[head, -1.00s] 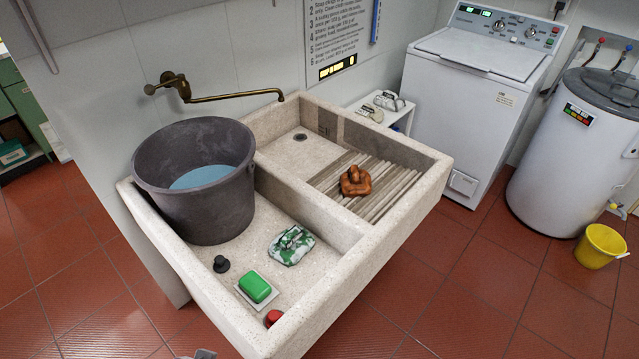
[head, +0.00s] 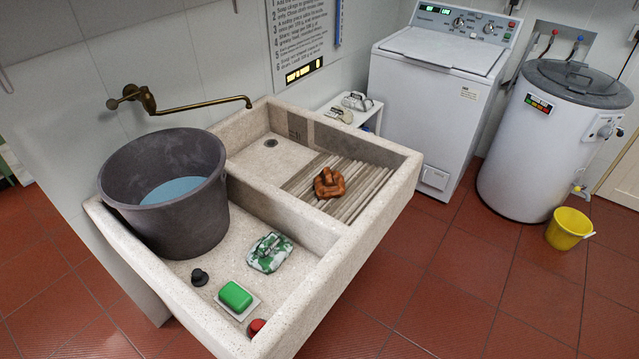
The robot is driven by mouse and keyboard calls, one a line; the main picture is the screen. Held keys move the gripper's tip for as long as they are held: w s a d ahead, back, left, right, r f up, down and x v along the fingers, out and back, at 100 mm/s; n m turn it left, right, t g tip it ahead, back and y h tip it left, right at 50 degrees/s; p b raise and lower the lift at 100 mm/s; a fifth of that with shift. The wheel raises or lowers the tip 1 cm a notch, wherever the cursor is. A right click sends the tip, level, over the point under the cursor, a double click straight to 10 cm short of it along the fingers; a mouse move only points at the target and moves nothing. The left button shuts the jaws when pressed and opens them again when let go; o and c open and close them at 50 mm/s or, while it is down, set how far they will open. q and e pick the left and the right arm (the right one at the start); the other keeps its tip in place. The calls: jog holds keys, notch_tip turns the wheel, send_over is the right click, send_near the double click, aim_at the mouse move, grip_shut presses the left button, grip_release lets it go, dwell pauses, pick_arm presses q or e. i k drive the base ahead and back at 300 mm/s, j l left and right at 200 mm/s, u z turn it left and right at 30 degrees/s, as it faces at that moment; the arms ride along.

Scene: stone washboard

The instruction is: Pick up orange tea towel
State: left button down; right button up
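The orange tea towel (head: 329,183) lies crumpled on the ribbed washboard (head: 309,193) in the right basin of the stone sink. It is a small, brownish-orange bundle with rounded folds, and nothing covers it. Neither of my grippers is in the head view, so their distance from the towel does not show.
The stone sink (head: 395,178) has a large grey bucket (head: 165,225) of water in its left basin, beside a green-white cloth (head: 269,252), a green soap block (head: 235,296) and a dark plug (head: 199,277). A brass tap (head: 190,106) reaches over it.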

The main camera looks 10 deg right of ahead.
aim_at(329, 185)
jog(key=i+l+u, duration=0.1)
jog(key=u, duration=0.35)
jog(key=l+u, duration=0.45)
jog(key=i+l+u, duration=0.1)
jog(key=l+u, duration=0.15)
jog(key=u, duration=0.2)
jog(key=l+u, duration=0.1)
jog(key=l, duration=0.45)
jog(key=l+u, duration=0.1)
jog(key=l, duration=0.45)
jog(key=k+l+u, duration=0.15)
jog(key=l, duration=0.4)
jog(key=l+u, duration=0.1)
jog(key=l, duration=0.45)
jog(key=k+l+u, duration=0.1)
jog(key=l, duration=0.4)
